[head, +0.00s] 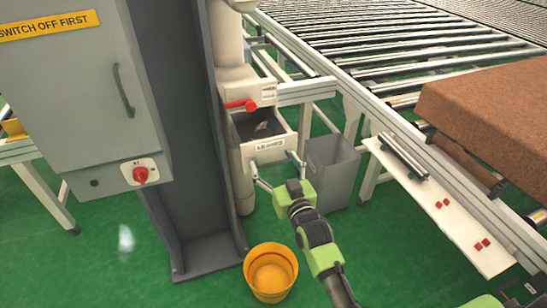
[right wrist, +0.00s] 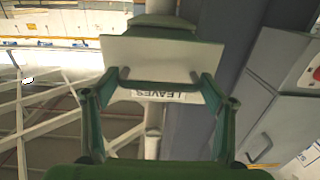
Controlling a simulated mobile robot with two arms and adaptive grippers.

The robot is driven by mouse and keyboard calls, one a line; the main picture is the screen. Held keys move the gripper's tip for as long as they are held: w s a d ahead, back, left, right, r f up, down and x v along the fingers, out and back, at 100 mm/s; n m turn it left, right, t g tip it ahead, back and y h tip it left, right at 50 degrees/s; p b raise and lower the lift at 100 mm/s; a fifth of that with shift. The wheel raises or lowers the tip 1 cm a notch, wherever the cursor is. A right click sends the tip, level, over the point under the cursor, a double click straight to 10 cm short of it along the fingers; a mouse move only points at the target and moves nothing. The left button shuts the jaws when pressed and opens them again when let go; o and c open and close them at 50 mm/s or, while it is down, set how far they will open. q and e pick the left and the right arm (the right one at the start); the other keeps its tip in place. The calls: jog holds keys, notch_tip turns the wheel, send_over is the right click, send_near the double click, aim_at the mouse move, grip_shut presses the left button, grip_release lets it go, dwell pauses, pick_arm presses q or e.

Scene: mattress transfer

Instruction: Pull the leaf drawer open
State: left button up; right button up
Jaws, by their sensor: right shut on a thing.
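The leaf drawer (head: 262,155) is a pale box under the white column housing, and it stands open, with its dark inside and a small light-brown thing in it showing from above. Its front also shows in the right wrist view (right wrist: 160,55), with a label (right wrist: 160,96) reading "LEAVES" upside down and a bar handle. My right gripper (head: 272,165) is at the drawer front, its two fingers on either side of the handle and shut on it. The fingers also show in the right wrist view (right wrist: 160,82). My left gripper is not in view.
A red-handled valve (head: 240,104) sits just above the drawer. A grey bin (head: 330,172) stands close to its right and a yellow bucket (head: 271,272) on the green floor below. A grey cabinet and dark post stand to the left, a roller conveyor to the right.

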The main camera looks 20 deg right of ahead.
jog(key=shift+s+r, duration=0.1)
jog(key=shift+s, duration=0.25)
jog(key=shift+s+d, duration=0.1)
jog(key=shift+s, duration=0.3)
jog(key=o, duration=1.3)
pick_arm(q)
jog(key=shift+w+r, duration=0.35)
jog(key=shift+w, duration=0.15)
pick_arm(e)
jog(key=s, duration=1.2)
jog(key=shift+d, duration=0.2)
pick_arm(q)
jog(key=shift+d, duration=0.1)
